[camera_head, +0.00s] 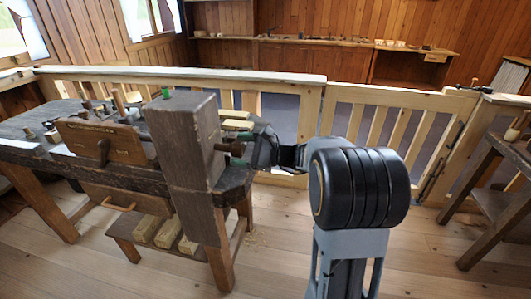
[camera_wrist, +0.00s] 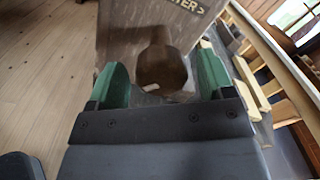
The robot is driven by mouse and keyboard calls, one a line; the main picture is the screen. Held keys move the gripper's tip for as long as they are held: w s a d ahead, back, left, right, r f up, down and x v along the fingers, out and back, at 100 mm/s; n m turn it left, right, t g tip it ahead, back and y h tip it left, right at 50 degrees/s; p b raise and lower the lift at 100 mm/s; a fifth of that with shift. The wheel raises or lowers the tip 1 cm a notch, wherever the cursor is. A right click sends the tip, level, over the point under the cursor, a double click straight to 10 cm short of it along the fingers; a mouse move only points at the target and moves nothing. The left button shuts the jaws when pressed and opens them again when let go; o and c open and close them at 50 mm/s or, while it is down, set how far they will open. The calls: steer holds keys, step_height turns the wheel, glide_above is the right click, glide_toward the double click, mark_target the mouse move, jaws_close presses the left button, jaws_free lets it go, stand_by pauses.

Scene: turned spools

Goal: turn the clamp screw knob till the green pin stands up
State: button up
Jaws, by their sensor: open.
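The clamp screw knob (camera_wrist: 160,66) is a brown turned piece on the face of a dark wooden block (camera_wrist: 118,35) in the wrist view. My gripper (camera_wrist: 162,68) is open, with one green finger on each side of the knob. A narrow gap shows on the left; I cannot tell whether the right finger touches. In the head view the knob (camera_head: 224,147) sticks out from the right side of the block (camera_head: 185,140), with my gripper (camera_head: 238,154) at it. The green pin (camera_head: 166,92) is a small stub at the block's top; its exact tilt is too small to tell.
A dark workbench (camera_head: 60,150) with several small turned pieces and tools stands at left. A wooden railing (camera_head: 270,81) runs behind it. Another wooden stand (camera_head: 505,200) is at the far right. The plank floor (camera_head: 270,265) in front is clear.

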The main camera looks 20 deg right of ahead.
steer(key=v, duration=1.2)
steer(key=shift+p, duration=0.3)
stand_by(0.3)
step_height(320, 180, down, 6)
steer(key=s+n+g+h, duration=0.1)
steer(key=s+g+h, duration=0.1)
steer(key=s+a+n+g+h+p, duration=0.5)
steer(key=s+n+g+h, duration=0.1)
steer(key=s+n, duration=0.15)
steer(key=s+a+r+n+h+p, duration=0.2)
steer(key=a+r+n+h+p, duration=0.1)
steer(key=r+n+p, duration=0.2)
steer(key=s+a+r+n+t+h+p, duration=0.1)
steer(key=s+a+r+n+h+p, duration=0.2)
steer(key=r+n+p, duration=0.2)
step_height(320, 180, up, 3)
steer(key=shift+s+r+h+p, duration=0.1)
steer(key=shift+s+h+p, duration=0.15)
steer(key=shift+p, duration=0.3)
